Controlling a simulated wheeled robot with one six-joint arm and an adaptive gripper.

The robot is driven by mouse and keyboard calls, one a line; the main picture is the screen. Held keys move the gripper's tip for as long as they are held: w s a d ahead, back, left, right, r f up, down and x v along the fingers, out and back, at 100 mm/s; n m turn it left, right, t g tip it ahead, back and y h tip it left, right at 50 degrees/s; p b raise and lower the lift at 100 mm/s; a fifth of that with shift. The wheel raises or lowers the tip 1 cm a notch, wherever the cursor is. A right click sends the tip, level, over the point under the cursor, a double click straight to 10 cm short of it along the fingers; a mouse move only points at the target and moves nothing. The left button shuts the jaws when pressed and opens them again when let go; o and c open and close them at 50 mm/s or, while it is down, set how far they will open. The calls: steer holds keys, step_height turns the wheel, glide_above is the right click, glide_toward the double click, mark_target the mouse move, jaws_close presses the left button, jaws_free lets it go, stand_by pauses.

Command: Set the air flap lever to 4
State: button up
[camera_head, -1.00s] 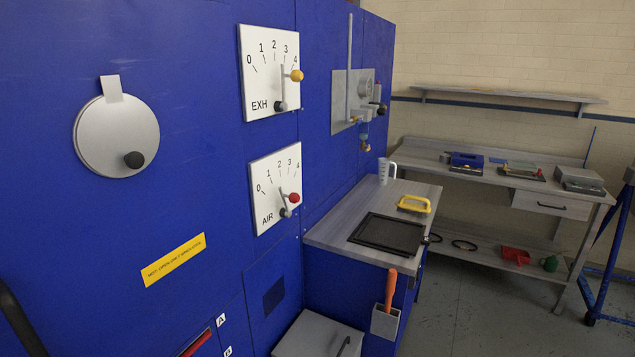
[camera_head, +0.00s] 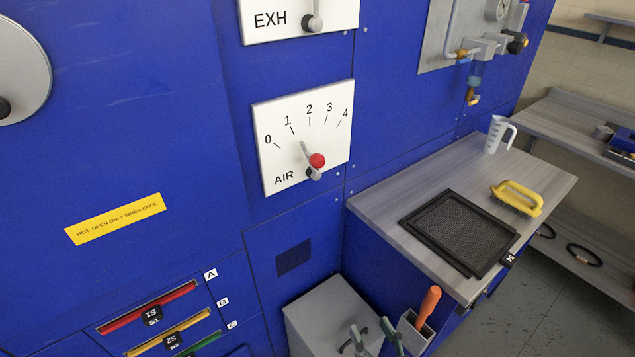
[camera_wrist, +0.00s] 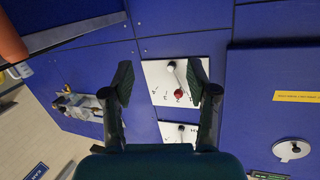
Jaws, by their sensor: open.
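The AIR lever (camera_head: 304,150) is on a white scale panel (camera_head: 275,173) marked 0 to 4 on the blue wall. Its arm points up and slightly left, between marks 1 and 2. Its red knob (camera_head: 317,160) sticks outward. The wrist view is turned over and shows the same red knob (camera_wrist: 179,95) on the panel. My gripper (camera_wrist: 168,88) is open and empty, with one finger on each side of the AIR panel in that view. The knob lies between the fingers in the picture, but the wall looks well beyond them. Grey-green tips at the head view's bottom edge may be my fingers.
The EXH panel (camera_head: 347,16) is directly above. To the right is a bench (camera_head: 385,205) with a black mesh screen (camera_head: 458,232), a yellow handle (camera_head: 517,197) and a jug (camera_head: 496,134). Below stand a grey box (camera_head: 318,305) and an orange-handled tool (camera_head: 428,302).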

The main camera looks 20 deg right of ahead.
steer(key=w+d+r+n+t+y, duration=0.1)
steer(key=w+r+n+y, duration=0.1)
steer(key=w+r, duration=0.9)
steer(key=n+y, duration=0.3)
steer(key=y, duration=0.1)
glide_toward(322, 163)
steer(key=x, duration=1.1)
steer(key=shift+w+a, duration=0.1)
steer(key=shift+w, duration=0.05)
jaws_close()
